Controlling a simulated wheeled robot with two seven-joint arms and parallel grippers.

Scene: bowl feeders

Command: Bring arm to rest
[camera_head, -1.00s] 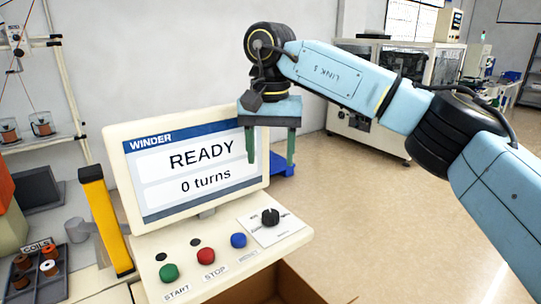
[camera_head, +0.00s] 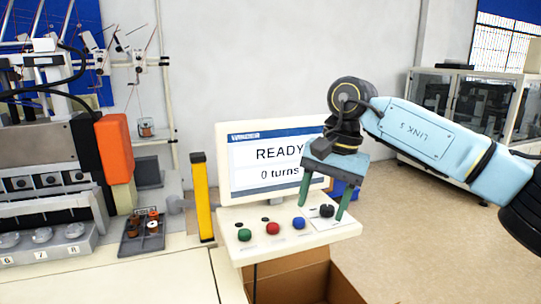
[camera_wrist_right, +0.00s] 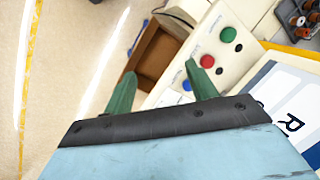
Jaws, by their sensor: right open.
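My right arm comes in from the right in the head view. Its gripper (camera_head: 324,201) has two green fingers pointing down, spread apart and with nothing between them. The fingers show in front of the right part of the winder's control panel (camera_head: 262,247), near the black dial (camera_head: 326,211). I cannot tell their exact height above it. In the right wrist view the open fingers (camera_wrist_right: 160,73) show with the panel and a cardboard box (camera_wrist_right: 158,56) beyond. The winder screen (camera_head: 262,180) reads READY, 0 turns. My left gripper is not in view.
A yellow post (camera_head: 202,198) stands left of the screen. A dark coil tray (camera_head: 142,236) and an orange-and-grey machine (camera_head: 115,150) are farther left. An open cardboard box (camera_head: 300,280) lies below the panel. The floor at right is clear.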

